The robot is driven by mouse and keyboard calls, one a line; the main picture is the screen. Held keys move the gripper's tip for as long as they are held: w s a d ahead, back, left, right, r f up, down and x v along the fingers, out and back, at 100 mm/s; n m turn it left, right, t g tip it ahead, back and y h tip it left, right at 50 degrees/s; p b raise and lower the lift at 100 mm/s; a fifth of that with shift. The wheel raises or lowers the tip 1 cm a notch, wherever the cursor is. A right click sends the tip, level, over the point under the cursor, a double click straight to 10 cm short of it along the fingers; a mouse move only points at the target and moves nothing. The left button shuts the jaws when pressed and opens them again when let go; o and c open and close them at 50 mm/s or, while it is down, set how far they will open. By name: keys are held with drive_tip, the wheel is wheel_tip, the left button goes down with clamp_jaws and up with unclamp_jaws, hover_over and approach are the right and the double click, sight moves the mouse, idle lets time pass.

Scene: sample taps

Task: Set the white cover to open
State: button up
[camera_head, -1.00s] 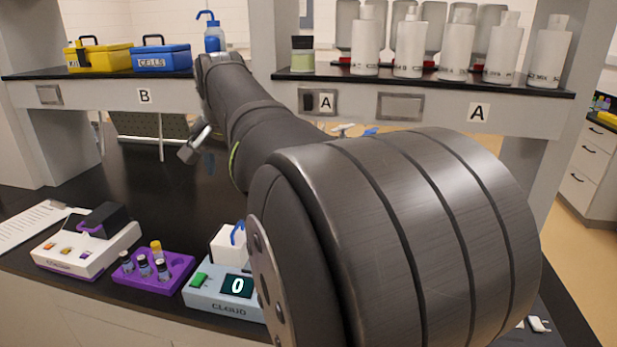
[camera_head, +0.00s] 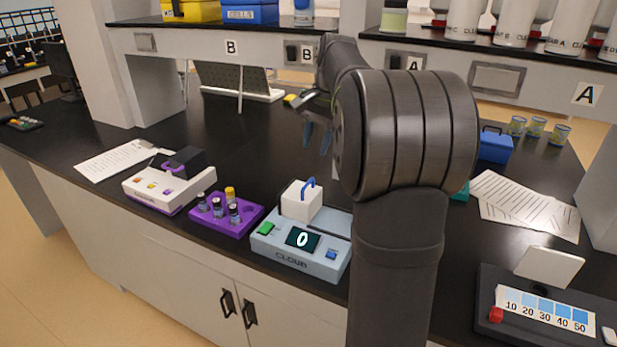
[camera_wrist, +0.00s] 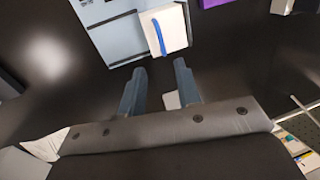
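The white cover (camera_head: 301,203) is a box-like lid with a blue arched handle (camera_head: 309,186). It sits down on the back of the light blue CLOUD device (camera_head: 275,253), whose screen reads 0. In the wrist view the cover (camera_wrist: 172,27) and its blue handle (camera_wrist: 159,37) are beyond my fingertips, near the top. My gripper (camera_head: 318,146) hangs above the bench behind the cover, fingers pointing down. In the wrist view my gripper (camera_wrist: 160,66) is open and empty, apart from the cover. What is under the cover is hidden.
A purple rack (camera_head: 226,218) with several vials and a white device with a dark lid (camera_head: 186,161) stand left of the CLOUD device. A dark device with a raised white flap (camera_head: 549,267) is at the right.

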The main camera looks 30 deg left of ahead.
sight(307, 184)
drive_tip(key=f, duration=0.3)
drive_tip(key=a+f, duration=0.1)
drive_tip(key=f, duration=0.3)
drive_tip(key=a+f, duration=0.1)
drive_tip(key=f, duration=0.3)
drive_tip(key=shift+a, duration=0.1)
clamp_jaws()
